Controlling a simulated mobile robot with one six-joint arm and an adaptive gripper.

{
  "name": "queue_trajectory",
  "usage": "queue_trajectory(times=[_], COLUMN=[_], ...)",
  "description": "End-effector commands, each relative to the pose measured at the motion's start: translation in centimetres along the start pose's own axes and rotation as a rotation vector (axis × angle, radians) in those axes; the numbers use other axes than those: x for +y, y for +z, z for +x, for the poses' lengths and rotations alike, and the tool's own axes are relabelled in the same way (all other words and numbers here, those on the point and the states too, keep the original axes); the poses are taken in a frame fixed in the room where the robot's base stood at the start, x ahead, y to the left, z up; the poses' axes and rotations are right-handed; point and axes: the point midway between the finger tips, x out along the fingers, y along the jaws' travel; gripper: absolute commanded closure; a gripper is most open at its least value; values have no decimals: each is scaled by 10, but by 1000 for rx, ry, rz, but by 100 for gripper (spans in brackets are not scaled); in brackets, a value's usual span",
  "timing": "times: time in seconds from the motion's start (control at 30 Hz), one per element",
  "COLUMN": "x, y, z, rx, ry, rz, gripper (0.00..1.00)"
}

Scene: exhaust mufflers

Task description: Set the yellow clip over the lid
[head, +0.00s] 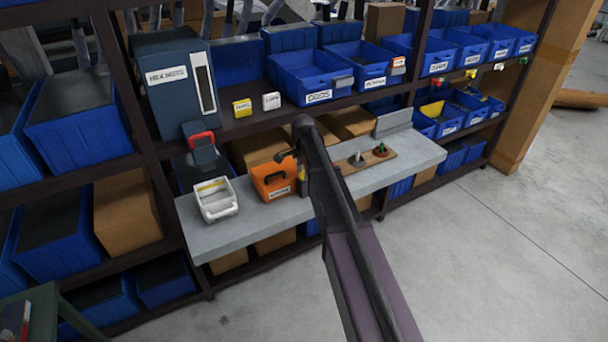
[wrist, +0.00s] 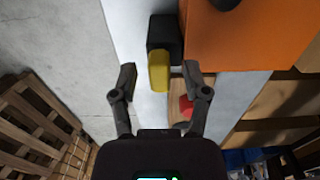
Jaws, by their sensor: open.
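The orange case (head: 275,181) stands on the grey shelf top, with a label on its front. It also shows at the upper right of the wrist view (wrist: 245,40). The yellow clip (wrist: 159,71) is beside the case, against a black block (wrist: 163,32). A bit of yellow shows at the case's right side in the head view (head: 303,182). My gripper (wrist: 160,77) is open and empty, its fingertips on either side of the clip in the picture; I cannot tell the depth gap. I cannot clearly make out the lid, and my arm hides part of this area in the head view.
A white basket (head: 215,200) stands left of the case. A wooden board (head: 350,165) with small parts lies to the right; a red part (wrist: 186,107) shows near my right finger. Blue bins (head: 305,75) fill the rack behind. Open floor lies in front.

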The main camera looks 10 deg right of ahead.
Motion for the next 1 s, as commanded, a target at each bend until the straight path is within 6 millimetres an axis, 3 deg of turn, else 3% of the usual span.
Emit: queue_trajectory(times=[0.2, 0.27, 0.4, 0.43, 1.0], x=[0, 0, 0, 0, 0], y=[0, 0, 0, 0, -1], z=[0, 0, 0, 0, 0], rx=[0, 0, 0, 0, 0], ry=[0, 0, 0, 0, 0], rz=[0, 0, 0, 0, -77], gripper=[40, 55, 96, 100, 100])
